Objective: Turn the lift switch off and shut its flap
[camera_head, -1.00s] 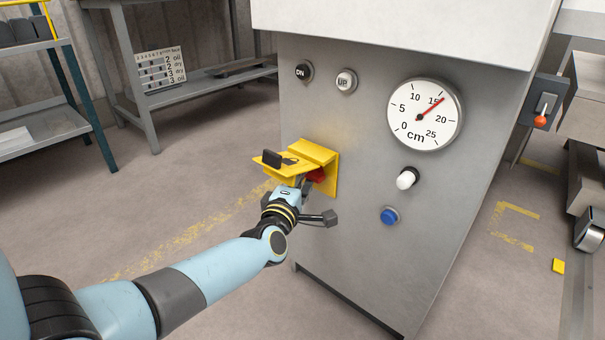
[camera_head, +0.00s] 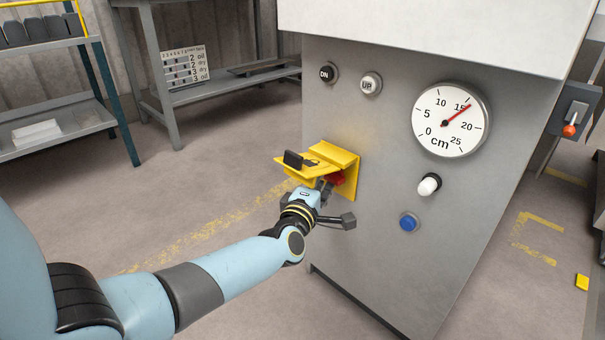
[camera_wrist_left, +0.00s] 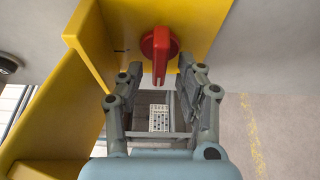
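The lift switch is a red rotary knob (camera_head: 337,179) on a yellow backing plate (camera_head: 351,184) on the front of the grey machine. Its yellow flap (camera_head: 306,166) stands raised and juts out over the knob, with a dark tab on it. My left gripper (camera_head: 327,187) is under the flap, close to the knob and partly hidden. In the left wrist view, my left gripper (camera_wrist_left: 162,76) is open, its fingers apart on either side of the tip of the red knob (camera_wrist_left: 159,50). I cannot tell whether a finger touches it. The flap (camera_wrist_left: 62,88) lies along the left there. My right gripper is out of view.
A bench (camera_head: 225,93) stands behind left. The floor left of the machine is clear.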

